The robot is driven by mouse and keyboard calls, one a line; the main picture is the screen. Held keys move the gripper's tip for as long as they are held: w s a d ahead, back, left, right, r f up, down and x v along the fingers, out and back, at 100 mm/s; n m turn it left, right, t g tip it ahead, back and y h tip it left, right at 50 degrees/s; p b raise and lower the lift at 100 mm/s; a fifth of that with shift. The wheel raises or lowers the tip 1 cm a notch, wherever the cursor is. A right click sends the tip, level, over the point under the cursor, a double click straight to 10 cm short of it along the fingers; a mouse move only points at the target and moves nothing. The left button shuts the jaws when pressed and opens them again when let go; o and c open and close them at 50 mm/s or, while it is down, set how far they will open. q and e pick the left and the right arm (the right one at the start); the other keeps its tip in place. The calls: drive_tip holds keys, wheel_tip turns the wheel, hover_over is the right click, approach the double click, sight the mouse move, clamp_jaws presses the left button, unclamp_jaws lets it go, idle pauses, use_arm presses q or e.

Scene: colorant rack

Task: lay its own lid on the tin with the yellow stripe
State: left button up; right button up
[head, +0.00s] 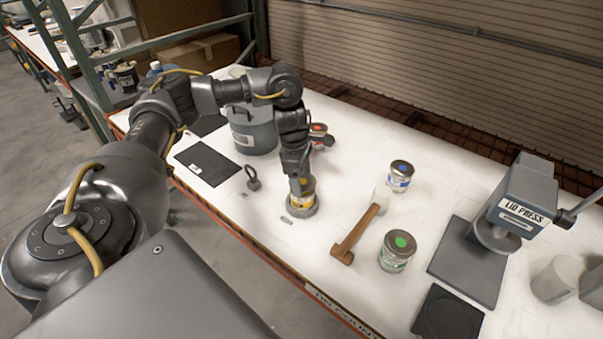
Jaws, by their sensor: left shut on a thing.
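The tin with the yellow stripe (306,200) stands upright in a round grey holder (301,211) near the front edge of the white bench. My left gripper (299,176) points down right over it. The gripper is shut on a lid with a yellow dot (304,182), at the tin's top. My fingers partly hide the lid and the rim, so I cannot tell whether the lid touches the tin. My right gripper is not in view.
A red-marked tin (318,131) is behind my wrist. A grey bucket (253,132) is behind left; the lid press (508,215) is far right.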

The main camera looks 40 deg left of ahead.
use_arm(q)
drive_tip(key=shift+f+b, duration=0.65)
drive_tip(key=shift+f, duration=0.15)
drive_tip(key=shift+r, duration=0.1)
drive_tip(key=o, duration=1.1)
drive_tip(key=shift+r, duration=0.15)
drive_tip(key=r, duration=0.3)
drive_tip(key=a+r, duration=0.1)
drive_tip(key=r, duration=0.3)
drive_tip(key=r+p, duration=0.1)
drive_tip(key=r, duration=0.2)
drive_tip(key=shift+s+a+r, duration=0.2)
drive_tip(key=shift+s+a, duration=0.05)
drive_tip(key=shift+s, duration=0.15)
